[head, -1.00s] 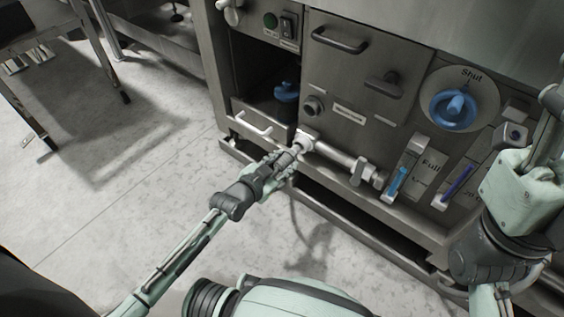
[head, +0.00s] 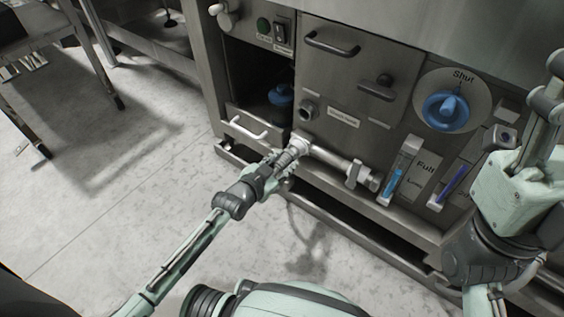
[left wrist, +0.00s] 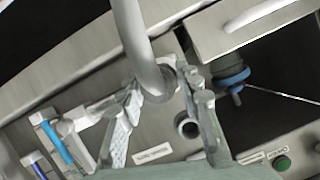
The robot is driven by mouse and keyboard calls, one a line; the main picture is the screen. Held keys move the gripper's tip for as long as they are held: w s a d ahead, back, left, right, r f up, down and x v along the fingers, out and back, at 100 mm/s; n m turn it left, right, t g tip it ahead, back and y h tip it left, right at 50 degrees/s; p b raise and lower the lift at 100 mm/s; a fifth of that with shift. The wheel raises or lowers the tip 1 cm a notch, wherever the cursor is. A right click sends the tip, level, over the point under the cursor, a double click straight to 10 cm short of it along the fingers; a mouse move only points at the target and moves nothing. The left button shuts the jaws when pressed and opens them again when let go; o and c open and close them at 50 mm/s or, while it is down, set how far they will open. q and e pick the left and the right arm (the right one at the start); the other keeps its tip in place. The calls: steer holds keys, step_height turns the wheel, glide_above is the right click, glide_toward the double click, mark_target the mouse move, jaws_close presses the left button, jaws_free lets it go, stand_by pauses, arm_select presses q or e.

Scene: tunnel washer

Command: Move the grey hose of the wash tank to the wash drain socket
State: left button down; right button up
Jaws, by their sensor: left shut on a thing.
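The grey hose (left wrist: 135,40) is a light, curved tube in the left wrist view, coming in from the top edge to between the fingers. My left gripper (head: 289,158) is shut on the hose near its end, low in front of the machine. It also shows in the left wrist view (left wrist: 158,100). In the head view the gripper hides most of the hose. A round socket (head: 308,110) opens in the machine front above the gripper. It shows as a dark-centred ring in the left wrist view (left wrist: 187,126), apart from the hose. Its label is too small to read.
A light pipe (head: 335,161) runs along the front right of the gripper. A blue dial (head: 445,110) marked Shut is at right.

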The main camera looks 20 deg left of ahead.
arm_select(q)
steer(key=shift+w+d, duration=0.15)
steer(key=shift+w, duration=0.2)
stand_by(0.3)
steer(key=c, duration=1)
jaws_free()
steer(key=shift+s, duration=0.1)
steer(key=v, duration=1.2)
